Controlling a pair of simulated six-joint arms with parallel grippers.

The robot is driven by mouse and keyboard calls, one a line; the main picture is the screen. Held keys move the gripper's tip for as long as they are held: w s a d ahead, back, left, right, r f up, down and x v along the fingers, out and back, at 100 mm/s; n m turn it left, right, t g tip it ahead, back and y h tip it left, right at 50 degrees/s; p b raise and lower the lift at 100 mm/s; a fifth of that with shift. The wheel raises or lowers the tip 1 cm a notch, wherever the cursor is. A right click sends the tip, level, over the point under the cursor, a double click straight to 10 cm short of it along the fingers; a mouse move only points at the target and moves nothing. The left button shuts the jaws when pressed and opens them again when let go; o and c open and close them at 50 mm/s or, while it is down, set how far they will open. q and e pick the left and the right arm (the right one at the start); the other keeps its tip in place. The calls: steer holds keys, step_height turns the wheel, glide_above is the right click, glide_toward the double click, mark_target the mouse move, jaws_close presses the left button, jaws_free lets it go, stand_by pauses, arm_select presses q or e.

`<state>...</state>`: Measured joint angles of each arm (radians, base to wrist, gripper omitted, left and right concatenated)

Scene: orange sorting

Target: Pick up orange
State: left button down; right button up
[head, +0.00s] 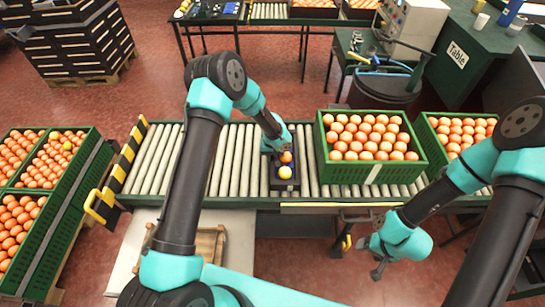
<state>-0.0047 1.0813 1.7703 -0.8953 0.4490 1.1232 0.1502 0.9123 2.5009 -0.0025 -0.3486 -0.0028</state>
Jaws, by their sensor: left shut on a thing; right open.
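My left gripper (281,151) reaches down over a small dark tray (291,188) on the roller conveyor. It is shut on an orange (287,157), which shows just below the fingers at the tray. The gripper hides part of the orange, and I cannot tell whether it still touches the tray. A paler yellow fruit (285,172) sits in the tray just in front of it. A green crate (376,173) full of oranges stands on the conveyor to the right. My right gripper (376,268) is open and empty, in front of the conveyor at the lower right.
The conveyor (235,165) has bare rollers left of the tray. A second green crate (425,148) of oranges stands at the right end. More green crates (75,190) are at the left. Yellow-black guards (125,160) edge the conveyor's left end. A green table (475,60) stands behind.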

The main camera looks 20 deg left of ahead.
arm_select(q)
steer(key=shift+f, duration=0.2)
steer(key=c, duration=1.1)
jaws_free()
steer(key=shift+r, duration=0.1)
step_height(320, 180, up, 12)
steer(key=s+f+h, duration=0.1)
steer(key=s+f, duration=0.2)
steer(key=s, duration=0.2)
steer(key=s+f+h, duration=0.1)
steer(key=s+f, duration=0.2)
steer(key=s, duration=0.2)
steer(key=s+f+m+h, duration=0.1)
steer(key=s+f, duration=0.1)
steer(key=s, duration=0.3)
steer(key=shift+s+f+h, duration=0.1)
steer(key=shift+f+h, duration=0.2)
steer(key=shift+f, duration=0.1)
steer(key=s+a+f, duration=0.1)
steer(key=s+a, duration=0.1)
steer(key=s, duration=1.2)
steer(key=shift+s+a+f+t, duration=0.25)
steer(key=shift+a+f+t, duration=0.1)
steer(key=shift+f+t, duration=0.05)
steer(key=o, duration=0.4)
